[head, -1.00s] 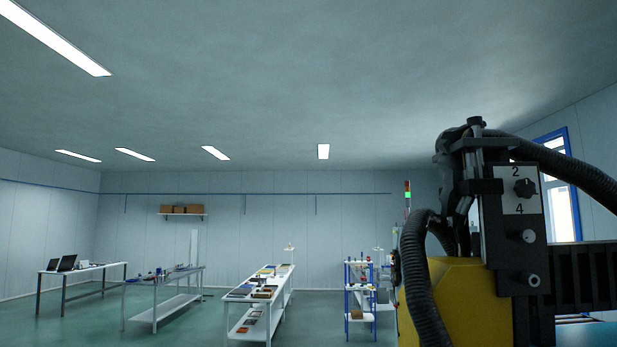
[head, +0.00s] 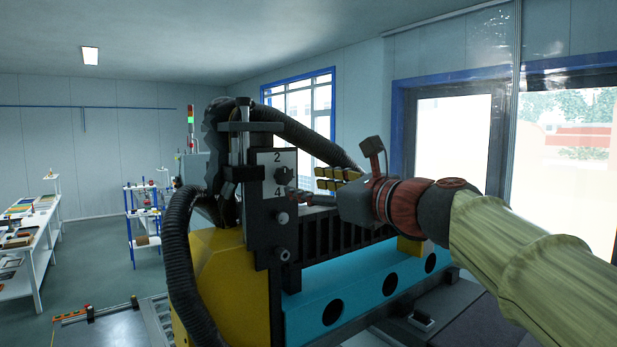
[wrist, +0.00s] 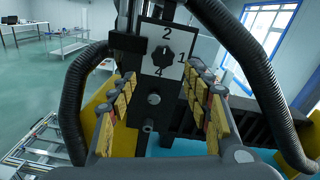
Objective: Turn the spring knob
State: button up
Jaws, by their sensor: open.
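A black panel on the fixture carries a white plate (head: 270,160) marked 2 and 4. A dark pointer knob (head: 283,175) sits on that plate. Two short round knobs, an upper one (head: 281,218) and a lower one (head: 284,254), stick out below it; which one is the spring knob I cannot tell. In the wrist view the pointer knob (wrist: 162,57) is between 2, 1 and 4, and a round knob (wrist: 148,126) shows below. My gripper (head: 318,179) is open and empty, to the right of the panel, with yellow-padded fingers pointing at it. The fingers (wrist: 162,82) frame the plate without touching it.
Thick black corrugated hoses (head: 178,260) loop beside and behind the panel. A yellow housing (head: 215,270) and a blue beam (head: 360,290) with round holes lie below. Worktables (head: 35,235) stand far left, with open floor before them.

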aim_at(285, 178)
jog(key=shift+w+a+r+m+p, duration=0.1)
jog(key=shift+w+a+m+p, duration=0.1)
jog(key=shift+w+a+m, duration=0.7)
jog(key=shift+w+a+m+p, duration=0.1)
jog(key=shift+w+a+p, duration=0.3)
jog(key=shift+w, duration=0.95)
jog(key=shift+w+a+r+m+p, duration=0.1)
jog(key=shift+w+a+m, duration=0.4)
jog(key=shift+w+a, duration=0.5)
jog(key=shift+w+d, duration=0.1)
jog(key=shift+d, duration=0.1)
jog(key=c, duration=0.3)
jog(key=c, duration=0.8)
jog(key=shift+c, duration=0.3)
